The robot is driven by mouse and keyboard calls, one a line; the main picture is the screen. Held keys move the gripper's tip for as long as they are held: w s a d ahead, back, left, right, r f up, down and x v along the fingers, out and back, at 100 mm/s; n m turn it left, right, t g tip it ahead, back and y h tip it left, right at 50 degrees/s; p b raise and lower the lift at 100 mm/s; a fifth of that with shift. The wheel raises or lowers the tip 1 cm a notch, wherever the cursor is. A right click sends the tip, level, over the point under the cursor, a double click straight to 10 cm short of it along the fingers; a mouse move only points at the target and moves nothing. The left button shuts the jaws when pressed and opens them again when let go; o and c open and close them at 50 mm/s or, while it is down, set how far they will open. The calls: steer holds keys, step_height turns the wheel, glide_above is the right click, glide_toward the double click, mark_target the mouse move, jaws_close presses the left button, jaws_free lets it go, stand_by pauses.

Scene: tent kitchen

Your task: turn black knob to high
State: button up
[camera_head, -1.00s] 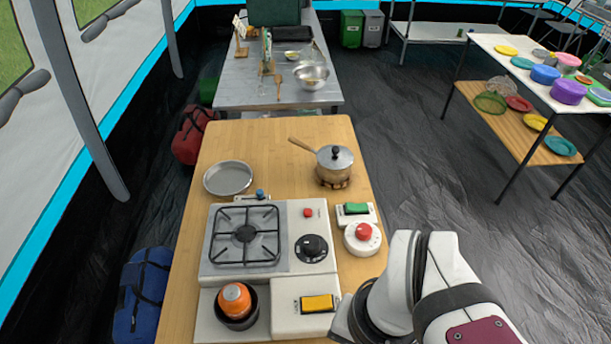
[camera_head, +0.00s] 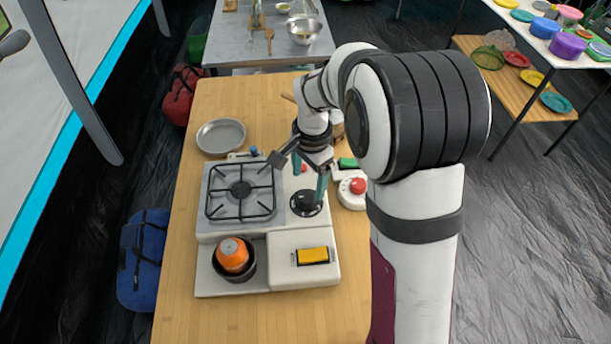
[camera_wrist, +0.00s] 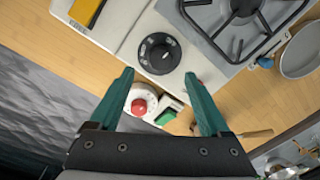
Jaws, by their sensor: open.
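The black knob (camera_head: 306,203) sits on the right part of the white stove top, beside the burner grate. In the wrist view the black knob (camera_wrist: 159,53) is round, with pale markings around its dial and a raised grip across it. My gripper (camera_head: 309,180) is above the stove near the knob, its teal fingers pointing down. In the wrist view my gripper (camera_wrist: 159,80) is open, its two fingertips apart on either side below the knob, with nothing between them. I cannot read the knob's setting.
The burner grate (camera_head: 240,190) is left of the knob. The red knob (camera_head: 357,186) and green switch (camera_head: 347,162) are to its right. A yellow switch (camera_head: 313,255) and an orange object in a dark pot (camera_head: 232,257) are in front. A grey pan (camera_head: 221,136) lies behind.

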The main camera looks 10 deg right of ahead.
mark_target(307, 196)
step_height(307, 196, down, 7)
steer(key=shift+w+a+r, duration=0.1)
steer(key=shift+w+r, duration=0.05)
steer(key=shift+r, duration=0.05)
jaws_close()
stand_by(0.4)
